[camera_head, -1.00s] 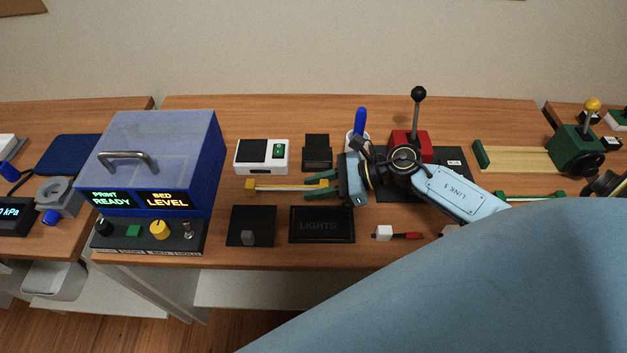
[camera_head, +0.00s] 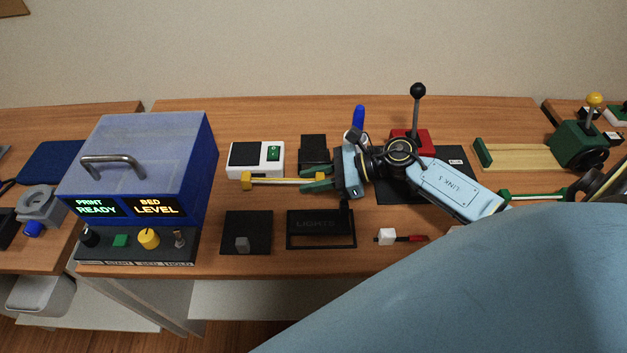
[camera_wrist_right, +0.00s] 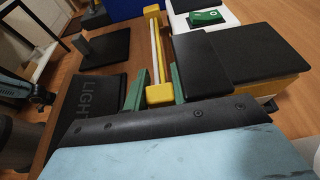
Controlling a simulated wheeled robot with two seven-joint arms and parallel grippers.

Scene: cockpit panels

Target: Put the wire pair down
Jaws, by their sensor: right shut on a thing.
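The wire pair is a thin white and yellow bar with yellow end blocks (camera_head: 288,182), lying crosswise in front of the white box in the head view. My right gripper (camera_head: 318,180) has green fingers shut around its right end. In the right wrist view the wire pair (camera_wrist_right: 155,50) runs away from the green fingers (camera_wrist_right: 155,90), with the near yellow block between them. I cannot tell whether the wire pair touches the table. My left gripper cannot be made out.
A white box with a green switch (camera_head: 272,154) stands just behind the wire pair. A black LIGHTS panel (camera_head: 321,243) and a black plate with a grey block (camera_head: 246,226) lie in front. A blue printer box (camera_head: 150,150) stands left. A red lever base (camera_head: 410,140) is behind the wrist.

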